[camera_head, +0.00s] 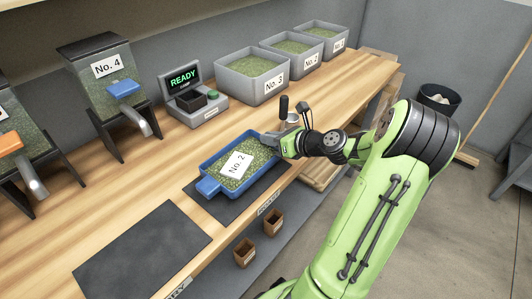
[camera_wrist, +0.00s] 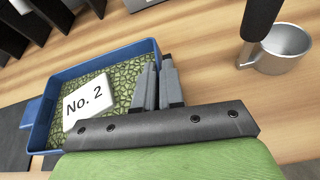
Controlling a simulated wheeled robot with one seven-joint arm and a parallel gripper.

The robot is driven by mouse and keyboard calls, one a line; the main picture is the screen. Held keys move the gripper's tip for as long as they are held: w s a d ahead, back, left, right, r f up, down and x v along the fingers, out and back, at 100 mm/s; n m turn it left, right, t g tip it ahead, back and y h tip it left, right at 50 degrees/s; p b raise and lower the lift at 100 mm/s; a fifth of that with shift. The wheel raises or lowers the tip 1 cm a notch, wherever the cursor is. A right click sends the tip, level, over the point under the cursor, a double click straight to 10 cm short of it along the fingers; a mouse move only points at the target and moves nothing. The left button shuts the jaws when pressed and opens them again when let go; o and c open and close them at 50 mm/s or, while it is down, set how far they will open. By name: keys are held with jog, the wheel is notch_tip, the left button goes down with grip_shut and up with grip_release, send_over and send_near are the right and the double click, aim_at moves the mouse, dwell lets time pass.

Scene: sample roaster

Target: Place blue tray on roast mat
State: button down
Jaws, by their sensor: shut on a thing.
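The blue tray (camera_head: 208,187) holds green beans and a white card marked "No. 2"; it also shows in the wrist view (camera_wrist: 72,69). My gripper (camera_head: 273,139) is shut on the tray's far-right wall, and its fingers straddle that wall in the wrist view (camera_wrist: 158,88). The tray is over a dark mat (camera_head: 236,208), which shows along its front side. I cannot tell whether the tray touches it. A larger dark mat (camera_head: 142,255) lies bare at the front left. The mats' edge labels are too small to read surely.
A scale reading "READY" (camera_head: 195,100) stands behind the tray. A metal cup with a black handle (camera_wrist: 282,48) is near my gripper. Grey bins (camera_head: 252,78) stand at the back, and hoppers (camera_head: 107,82) at the left. Small brown boxes (camera_head: 244,252) sit below the counter's edge.

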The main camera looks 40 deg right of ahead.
notch_tip(320, 180, down, 3)
jog(key=shift+r+b, duration=0.1)
jog(key=shift+b, duration=0.3)
jog(key=shift+r, duration=0.15)
jog(key=c, duration=1.2)
grip_release()
jog(key=shift+c, duration=0.2)
jog(key=shift+s, duration=0.1)
